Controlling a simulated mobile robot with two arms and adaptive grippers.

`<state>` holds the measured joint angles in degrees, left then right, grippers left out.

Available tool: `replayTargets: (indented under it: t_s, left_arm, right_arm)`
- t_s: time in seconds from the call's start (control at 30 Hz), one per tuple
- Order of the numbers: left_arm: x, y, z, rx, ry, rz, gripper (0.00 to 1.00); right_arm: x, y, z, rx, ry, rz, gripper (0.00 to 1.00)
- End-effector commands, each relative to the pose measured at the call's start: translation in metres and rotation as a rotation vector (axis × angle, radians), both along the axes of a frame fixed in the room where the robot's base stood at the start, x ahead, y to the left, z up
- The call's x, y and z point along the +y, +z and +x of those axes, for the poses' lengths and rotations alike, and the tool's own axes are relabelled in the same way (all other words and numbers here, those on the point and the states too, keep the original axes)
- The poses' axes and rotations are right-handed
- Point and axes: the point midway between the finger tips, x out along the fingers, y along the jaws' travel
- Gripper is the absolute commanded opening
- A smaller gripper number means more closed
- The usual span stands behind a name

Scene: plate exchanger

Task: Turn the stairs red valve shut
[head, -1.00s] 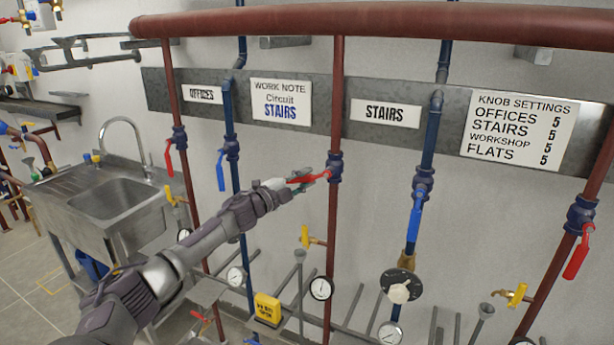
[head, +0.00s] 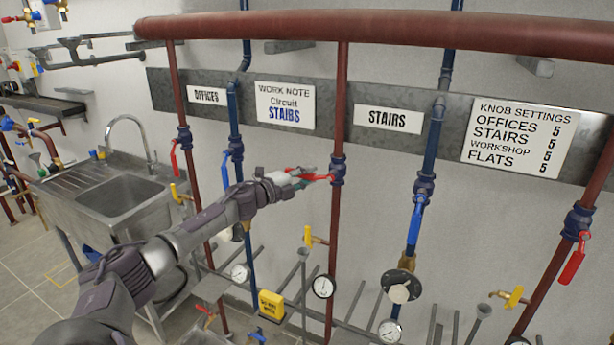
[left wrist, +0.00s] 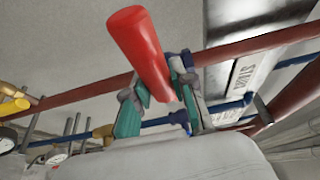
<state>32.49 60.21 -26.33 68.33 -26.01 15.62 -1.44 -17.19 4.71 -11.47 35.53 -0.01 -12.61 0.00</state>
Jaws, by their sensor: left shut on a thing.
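The stairs red valve has a red lever (head: 318,178) on a dark blue body (head: 337,170). It sits on the red pipe to the left of the STAIRS sign (head: 388,120). The lever points left from the pipe, about level. My left gripper (head: 302,177) is shut on the lever, which it partly hides. In the left wrist view the red lever (left wrist: 140,45) passes between the teal finger pads of my left gripper (left wrist: 162,98), and its rounded end sticks out past them. My right gripper is not in view.
Blue levers hang at the left (head: 224,174) and right (head: 416,220); other red levers hang at far left (head: 174,158) and far right (head: 573,260). A yellow-handled tap (head: 308,236), gauge (head: 323,286) and black dial (head: 402,286) lie below. A sink (head: 125,195) stands left.

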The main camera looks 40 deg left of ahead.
Motion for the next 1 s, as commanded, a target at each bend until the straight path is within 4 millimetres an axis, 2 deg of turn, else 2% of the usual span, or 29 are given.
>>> replayTargets:
  t_s: [0.07,0.1,0.23,0.27,0.67,1.0]
  left_arm:
    - [0.001,0.0,0.0,-0.001,0.001,0.008,0.0]
    - [0.0,0.0,0.0,-0.001,0.001,0.008,0.28]
    - [0.0,0.0,0.0,-0.001,0.0,0.006,0.49]
    - [0.0,0.0,0.0,-0.001,0.0,0.005,0.51]
    - [0.002,-0.001,-0.006,0.001,0.001,0.001,0.51]
    - [0.009,-0.003,-0.051,0.005,0.001,0.003,0.51]
  right_arm:
    - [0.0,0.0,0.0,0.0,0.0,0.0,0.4]
    - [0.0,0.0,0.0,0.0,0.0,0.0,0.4]
    - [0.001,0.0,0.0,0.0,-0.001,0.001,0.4]
    - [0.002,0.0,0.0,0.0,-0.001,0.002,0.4]
    - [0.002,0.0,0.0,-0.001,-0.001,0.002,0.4]
    - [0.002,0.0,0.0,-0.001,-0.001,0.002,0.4]
